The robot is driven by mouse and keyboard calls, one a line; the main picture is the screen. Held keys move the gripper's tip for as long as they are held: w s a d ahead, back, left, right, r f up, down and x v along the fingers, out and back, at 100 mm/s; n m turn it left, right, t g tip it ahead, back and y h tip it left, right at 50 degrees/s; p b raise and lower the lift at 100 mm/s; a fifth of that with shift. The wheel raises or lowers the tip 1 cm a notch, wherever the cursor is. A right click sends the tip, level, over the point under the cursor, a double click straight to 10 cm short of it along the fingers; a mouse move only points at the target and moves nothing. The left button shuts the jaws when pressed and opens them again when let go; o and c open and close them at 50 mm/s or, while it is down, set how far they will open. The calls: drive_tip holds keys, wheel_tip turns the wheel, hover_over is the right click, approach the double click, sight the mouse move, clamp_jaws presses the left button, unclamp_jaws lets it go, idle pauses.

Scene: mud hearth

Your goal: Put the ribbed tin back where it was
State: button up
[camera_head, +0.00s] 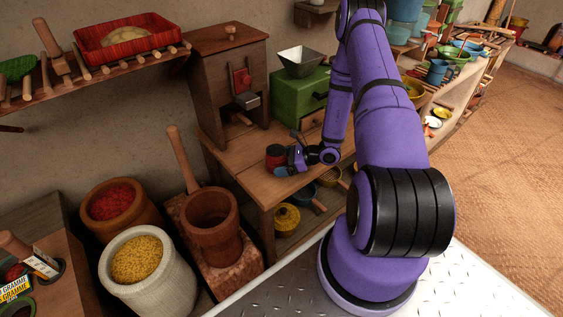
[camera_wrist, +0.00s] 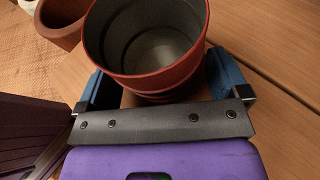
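The ribbed tin (camera_head: 275,157) is a dark red, open-topped can at the left front of the wooden bench. In the wrist view I look down into the tin (camera_wrist: 147,40); its inside is grey and looks empty. My gripper (camera_head: 283,160) reaches it from the right, low over the bench top. In the wrist view the blue fingers of my gripper (camera_wrist: 162,85) lie on both sides of the tin and appear to press against it. The tin is upright. I cannot tell whether its base touches the wood.
The wooden bench (camera_head: 262,183) carries a brown wooden mill (camera_head: 226,75) behind the tin and a green box (camera_head: 296,99) with a metal hopper. A wooden mortar (camera_head: 212,240) stands left of the bench. In the wrist view a brown bowl (camera_wrist: 62,28) is at upper left.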

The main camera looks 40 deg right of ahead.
drive_tip(key=shift+r, duration=0.1)
drive_tip(key=shift+s+d+r, duration=0.15)
drive_tip(key=shift+d, duration=0.05)
drive_tip(key=v, duration=1.1)
drive_tip(key=shift+s+d+r, duration=0.1)
drive_tip(key=shift+s, duration=0.1)
drive_tip(key=a+r+n+g+h, duration=0.1)
drive_tip(key=a+r+n+g, duration=0.45)
drive_tip(key=r, duration=0.85)
drive_tip(key=a+r+n+g, duration=0.3)
drive_tip(key=a+r+n, duration=0.6)
drive_tip(key=r, duration=0.5)
drive_tip(key=s+a+r+n+t+h, duration=0.1)
drive_tip(key=s+a+r+n+h, duration=0.1)
drive_tip(key=s+r, duration=0.4)
drive_tip(key=s+a+r+n+t+h, duration=0.2)
drive_tip(key=s+a+r+n+h, duration=0.1)
drive_tip(key=s+r+n, duration=0.3)
drive_tip(key=s+a+r+n+t+h, duration=0.1)
drive_tip(key=s+a+r+n+h, duration=0.2)
drive_tip(key=s+r, duration=0.3)
drive_tip(key=shift+s+r+n+h, duration=0.25)
drive_tip(key=shift+r+n+h, duration=0.3)
drive_tip(key=shift+r, duration=0.2)
drive_tip(key=shift+t, duration=0.25)
